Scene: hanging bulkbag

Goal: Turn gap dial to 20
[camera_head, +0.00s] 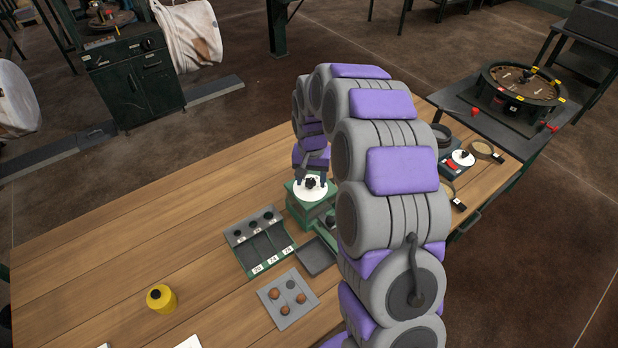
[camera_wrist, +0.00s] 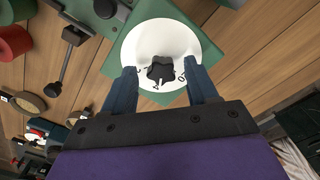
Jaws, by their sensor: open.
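The gap dial is a white disc (camera_head: 312,189) with a black knob on a green device (camera_head: 301,215) on the wooden table. In the wrist view the white dial (camera_wrist: 172,38) fills the upper middle, with its black knob (camera_wrist: 162,70) at the lower middle of the disc. A few black digits show on the dial's near edge, but I cannot read the setting. My gripper (camera_wrist: 160,82) is open, with its two blue-grey fingers on either side of the knob. I cannot tell whether either finger touches it. In the head view my gripper (camera_head: 311,172) is over the dial, partly hidden by my arm.
A green tray with numbered slots (camera_head: 262,243), a grey plate with round pieces (camera_head: 287,298) and a yellow container (camera_head: 161,298) are on the table. A second white dial (camera_head: 463,158) stands at the right. The table's left part is mostly clear.

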